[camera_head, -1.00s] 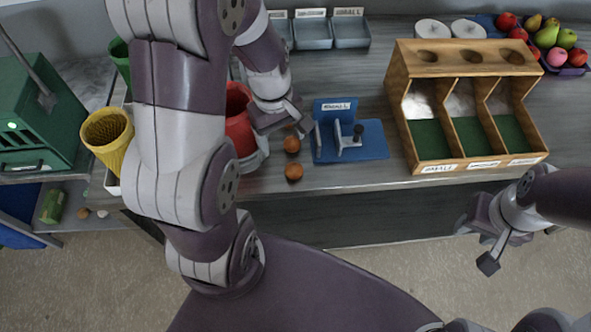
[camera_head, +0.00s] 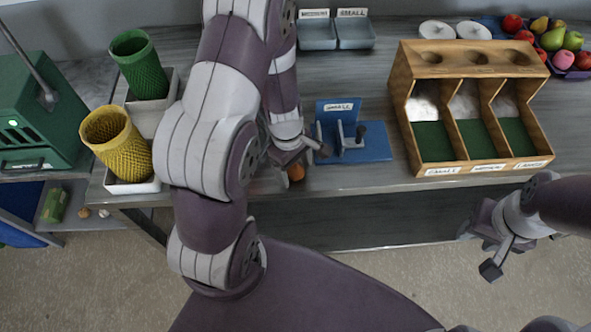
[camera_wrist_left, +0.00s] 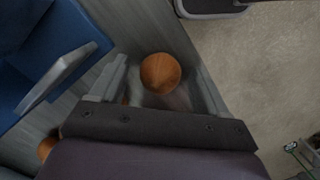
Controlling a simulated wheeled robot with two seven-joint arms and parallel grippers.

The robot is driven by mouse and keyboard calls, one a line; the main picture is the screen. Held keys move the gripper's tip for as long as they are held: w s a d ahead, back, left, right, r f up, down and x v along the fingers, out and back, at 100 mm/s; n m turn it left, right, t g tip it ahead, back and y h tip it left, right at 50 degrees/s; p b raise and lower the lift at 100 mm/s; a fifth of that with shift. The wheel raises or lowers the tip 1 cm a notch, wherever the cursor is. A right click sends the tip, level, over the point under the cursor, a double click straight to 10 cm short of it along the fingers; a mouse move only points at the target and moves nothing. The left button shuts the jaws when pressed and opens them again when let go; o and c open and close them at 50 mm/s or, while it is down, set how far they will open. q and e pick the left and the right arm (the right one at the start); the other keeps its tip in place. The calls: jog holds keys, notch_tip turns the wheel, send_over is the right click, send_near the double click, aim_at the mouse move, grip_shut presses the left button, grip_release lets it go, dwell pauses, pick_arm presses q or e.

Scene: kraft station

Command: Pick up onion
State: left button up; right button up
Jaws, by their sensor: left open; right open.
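A round brown-orange onion (camera_head: 296,172) lies near the front edge of the worktop, partly covered by my left gripper (camera_head: 302,160). In the left wrist view the onion (camera_wrist_left: 160,73) sits between the two spread fingers, with a visible space on each side. My left gripper is open and low over it. A second brown item (camera_wrist_left: 47,147) shows at the lower left of the wrist view, partly hidden by the gripper body. My right gripper (camera_head: 500,250) is open and empty, in front of the worktop at the right.
A blue stand labelled SMALL (camera_head: 375,145) is just right of my left gripper. A wooden three-bay sorter (camera_head: 430,60) stands further right. Yellow (camera_head: 118,145) and green (camera_head: 138,65) mesh cups are at left. Coloured produce (camera_head: 551,38) lies at the back right.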

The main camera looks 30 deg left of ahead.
aim_at(296, 166)
pick_arm(q)
jog(key=c, duration=1.1)
jog(key=shift+r, duration=0.55)
notch_tip(296, 166, up, 3)
jog(key=shift+f+p, duration=0.15)
jog(key=shift+p, duration=0.3)
jog(key=s+d+r, duration=0.2)
jog(key=d, duration=0.1)
jog(key=s+d+r, duration=0.2)
jog(key=d+r, duration=0.1)
jog(key=s+d+r, duration=0.2)
jog(key=s+d, duration=0.1)
jog(key=shift+d+r+p, duration=0.15)
jog(key=shift+d+p, duration=0.05)
jog(key=shift+p, duration=0.15)
jog(key=shift+w+r, duration=0.1)
